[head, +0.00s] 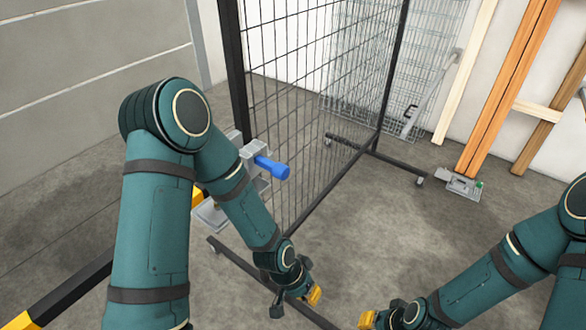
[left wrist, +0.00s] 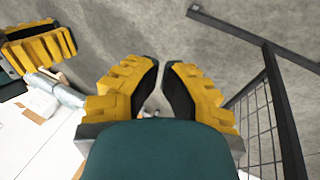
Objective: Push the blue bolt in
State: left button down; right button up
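The blue bolt (head: 272,167) is a short blue cylinder that sticks out to the right from a grey latch bracket (head: 248,158) on the black-framed mesh gate. My left forearm passes in front of part of the bracket. My left gripper (head: 314,295) is low in the head view, well below the bolt and apart from it. In the left wrist view its yellow fingers (left wrist: 160,85) show a narrow gap with nothing held between them. My right gripper (head: 368,320) is at the bottom edge, empty as far as I can see. It also shows in the left wrist view (left wrist: 40,48).
The mesh gate panel (head: 300,110) stands on black feet (head: 375,157) with casters. Orange and pale wooden beams (head: 508,88) lean at the right by a grey floor bracket (head: 461,184). A yellow-black barrier (head: 70,293) is at the lower left. Concrete floor is clear right of the gate.

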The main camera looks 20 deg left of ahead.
aim_at(266, 163)
pick_arm(q)
jog(key=w+r+m+y+p, duration=0.2)
jog(key=r+m, duration=0.4)
jog(key=r, duration=0.6)
jog(key=w+a+r+m+y+p, duration=0.1)
jog(key=w+r+m+p, duration=0.3)
jog(key=r, duration=0.8)
jog(key=w+r+m+y+p, duration=0.3)
jog(key=r+m, duration=0.5)
jog(key=r, duration=0.4)
jog(key=shift+w+a+r+m+y+p, duration=0.15)
jog(key=shift+w+r+m+y+p, duration=0.35)
jog(key=shift+p, duration=0.6)
jog(key=shift+s+f, duration=0.15)
jog(key=shift+s, duration=0.05)
jog(key=w+a+f+b, duration=0.1)
jog(key=w+a+f, duration=0.1)
jog(key=a+f, duration=0.4)
jog(key=x, duration=0.3)
jog(key=shift+d+f, duration=0.3)
jog(key=shift+f, duration=0.1)
jog(key=shift+a, duration=0.15)
